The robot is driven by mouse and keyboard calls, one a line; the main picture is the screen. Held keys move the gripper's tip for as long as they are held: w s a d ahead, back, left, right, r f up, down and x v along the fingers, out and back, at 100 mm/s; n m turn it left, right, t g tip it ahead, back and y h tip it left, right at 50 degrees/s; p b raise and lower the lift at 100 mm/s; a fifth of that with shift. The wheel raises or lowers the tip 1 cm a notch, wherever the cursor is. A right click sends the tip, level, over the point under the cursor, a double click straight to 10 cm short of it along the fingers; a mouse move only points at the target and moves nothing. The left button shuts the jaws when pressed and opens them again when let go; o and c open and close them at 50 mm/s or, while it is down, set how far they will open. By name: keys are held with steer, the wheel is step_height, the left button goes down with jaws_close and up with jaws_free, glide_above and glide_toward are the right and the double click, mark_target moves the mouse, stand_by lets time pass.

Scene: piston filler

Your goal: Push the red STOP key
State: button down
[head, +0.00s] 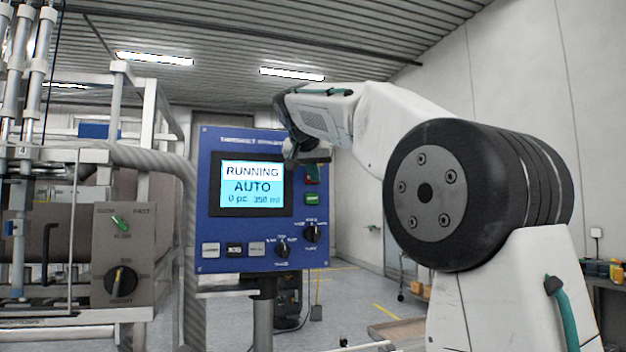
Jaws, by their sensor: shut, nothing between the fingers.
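The blue control panel (236,258) stands on a post in the middle of the head view. Its screen (252,185) reads RUNNING, AUTO, 0 pc, 350 ml. The red STOP key (312,181) is at the right of the screen, above a green key (312,199). Only the lower part of the red key shows, with my gripper over its upper part. My gripper (308,158) is shut and empty, in front of the panel's upper right. I cannot tell whether its fingertips touch the red key or are apart from it.
Two dark selector knobs (283,250) and a row of small keys (235,249) are low on the panel. The filler machine with metal tubes (40,60) and a grey knob plate (122,225) stands at the left. Floor at the right behind the panel looks mostly open.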

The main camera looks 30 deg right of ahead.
steer(key=shift+w+d, duration=0.15)
steer(key=shift+w, duration=0.25)
stand_by(0.3)
steer(key=shift+s, duration=0.15)
steer(key=shift+s+a, duration=0.25)
steer(key=shift+s, duration=0.4)
steer(key=s, duration=0.2)
steer(key=s+a, duration=0.1)
steer(key=s, duration=0.2)
steer(key=shift+a, duration=0.2)
steer(key=shift+w, duration=0.1)
stand_by(0.8)
